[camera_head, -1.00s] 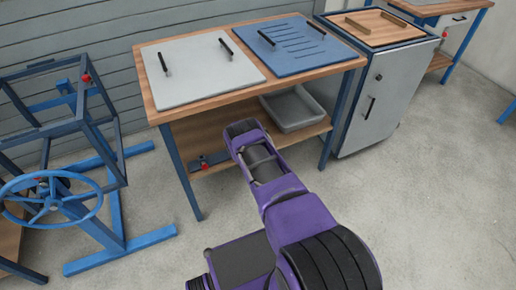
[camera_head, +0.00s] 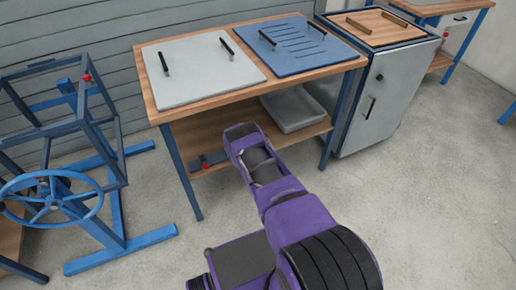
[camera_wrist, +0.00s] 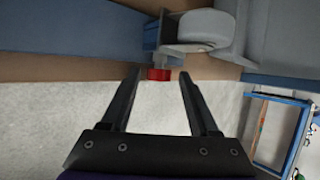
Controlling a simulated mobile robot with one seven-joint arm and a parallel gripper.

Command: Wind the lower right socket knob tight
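A small red knob (camera_wrist: 158,74) shows in the wrist view, just beyond and between the fingertips of my gripper (camera_wrist: 159,78). My gripper is open, with clear space between its two dark fingers and nothing held. The knob sits by a grey rounded fitting (camera_wrist: 195,28) and a blue-grey bar (camera_wrist: 70,38). In the head view, a red knob (camera_head: 205,164) shows on a blue part at the left front of the bench's lower shelf. My arm reaches toward that shelf, and my gripper's fingers are hidden there. I cannot tell whether the fingertips touch the knob.
The wooden bench (camera_head: 300,76) has blue legs and carries a grey panel (camera_head: 200,85) and a blue panel (camera_head: 300,60). A grey tray (camera_head: 292,125) is on its lower shelf. A blue frame with a handwheel (camera_head: 45,200) stands left, a grey cabinet (camera_head: 385,105) right.

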